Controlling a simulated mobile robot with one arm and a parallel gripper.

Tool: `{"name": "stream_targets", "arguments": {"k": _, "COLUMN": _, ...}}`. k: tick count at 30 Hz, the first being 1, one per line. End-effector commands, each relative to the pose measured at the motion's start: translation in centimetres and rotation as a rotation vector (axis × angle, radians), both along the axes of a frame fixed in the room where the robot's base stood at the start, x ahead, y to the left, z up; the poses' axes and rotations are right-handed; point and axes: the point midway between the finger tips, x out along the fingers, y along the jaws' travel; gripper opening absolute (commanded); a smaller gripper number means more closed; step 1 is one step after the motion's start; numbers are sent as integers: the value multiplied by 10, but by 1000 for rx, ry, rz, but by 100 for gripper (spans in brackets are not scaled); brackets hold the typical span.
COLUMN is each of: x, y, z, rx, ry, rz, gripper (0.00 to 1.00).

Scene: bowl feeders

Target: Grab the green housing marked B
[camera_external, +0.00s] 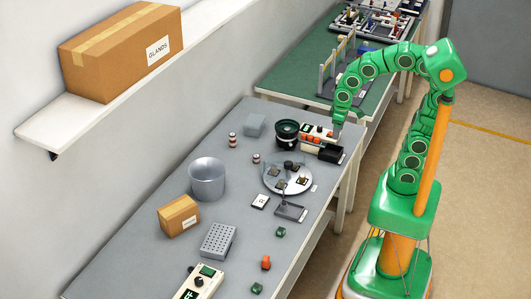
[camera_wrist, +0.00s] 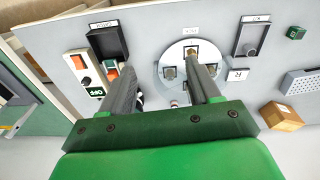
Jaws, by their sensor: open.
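Two green housings stand on the grey table in the external view, one (camera_external: 281,231) near the right edge and one (camera_external: 257,288) at the bottom. Their markings are too small to read there. One green housing (camera_wrist: 295,32) shows at the upper right of the wrist view, with a small pale mark I cannot read for sure. My gripper (camera_external: 337,138) is open and empty at the far right part of the table, by the control box and well away from both green housings. Its two fingers (camera_wrist: 168,75) also show in the wrist view.
An orange housing (camera_external: 266,262) lies between the green ones. A round plate (camera_external: 273,187), a grey tray (camera_external: 291,212), a perforated block (camera_external: 218,241), a carton (camera_external: 178,215) and a metal bowl (camera_external: 207,180) stand along the table. The control box (camera_external: 314,131) is close to my gripper.

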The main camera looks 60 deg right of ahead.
Motion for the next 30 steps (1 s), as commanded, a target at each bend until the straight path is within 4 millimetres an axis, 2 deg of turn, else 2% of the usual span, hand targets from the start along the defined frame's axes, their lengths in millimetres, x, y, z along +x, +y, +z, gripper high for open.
{"name": "stream_targets", "arguments": {"k": 3, "x": 16, "y": 3, "z": -18, "rx": -103, "ry": 16, "rz": 108, "gripper": 62}}
{"name": "stream_targets", "arguments": {"k": 10, "x": 43, "y": 9, "z": -46, "rx": -329, "ry": 40, "rz": 355, "gripper": 62}}
{"name": "stream_targets", "arguments": {"k": 17, "x": 71, "y": 30, "z": -69, "rx": -553, "ry": 55, "rz": 635, "gripper": 62}}
{"name": "stream_targets", "arguments": {"k": 23, "x": 94, "y": 63, "z": -86, "rx": -746, "ry": 62, "rz": 896, "gripper": 62}}
{"name": "stream_targets", "arguments": {"k": 30, "x": 114, "y": 122, "z": -107, "rx": -972, "ry": 53, "rz": 1231, "gripper": 62}}
